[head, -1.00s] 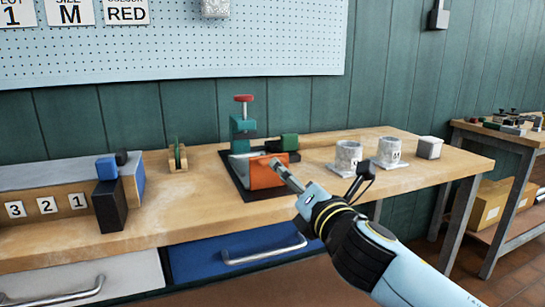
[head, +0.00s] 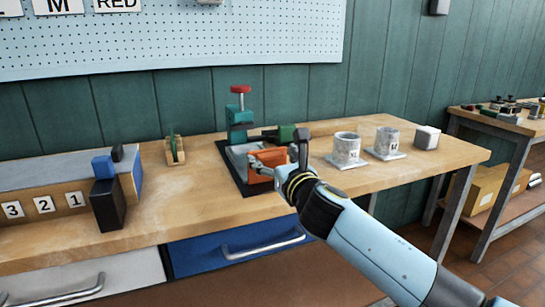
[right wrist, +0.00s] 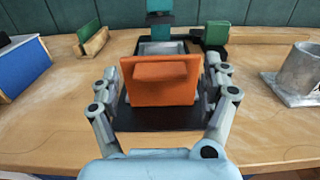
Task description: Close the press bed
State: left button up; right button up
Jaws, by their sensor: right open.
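The press (head: 239,122) stands on a black base plate at the back of the bench, with a teal frame and a red knob on top. Its orange bed front (head: 262,165) faces me, and a grey tray part shows behind it. In the right wrist view the orange block (right wrist: 162,80) stands between my two fingers, with the teal press post (right wrist: 159,25) behind it. My right gripper (right wrist: 163,92) is open, one finger on each side of the orange block; I cannot tell whether they touch it. My left gripper is not in view.
Two grey mugs (head: 347,147) on pads and a white cube (head: 427,138) stand right of the press. A green block (head: 287,133) sits behind the bed. A numbered bin (head: 45,203) and a black block (head: 107,205) are at the left. Bench between is clear.

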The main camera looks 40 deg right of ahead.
aim_at(268, 151)
jog(key=shift+w+d, duration=0.15)
jog(key=shift+w, duration=0.45)
grip_shut()
jog(key=x, duration=0.4)
jog(key=shift+r, duration=0.1)
